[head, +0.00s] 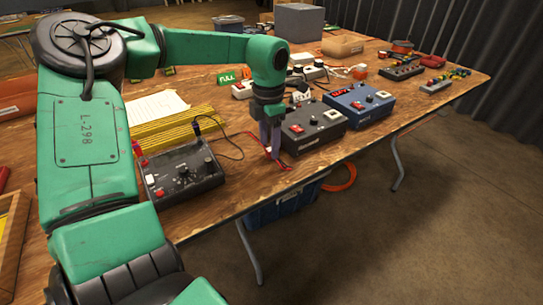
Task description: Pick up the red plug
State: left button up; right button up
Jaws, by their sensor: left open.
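My left gripper (271,153) points down over the wooden table, between the black control box (182,172) and the dark grey box (313,127). Its fingers are open, with the tips close to the table top. A thin red lead (287,166) runs on the table right beside the fingertips. The red plug itself is too small to make out clearly there and may be partly hidden by the fingers. A red connector (140,160) also shows at the left edge of the black control box. A black plug (196,125) stands at that box's back edge. My right gripper is not in view.
A blue box (358,104) stands right of the dark grey box. Yellow striped strips (175,127) and paper lie behind the black control box. The table's front edge (300,180) is close to the gripper. A blue crate (285,203) sits below.

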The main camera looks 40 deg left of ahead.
aim_at(269, 150)
pick_arm(q)
notch_tip(269, 150, down, 3)
jog(key=shift+w+a+f, duration=0.1)
grip_shut()
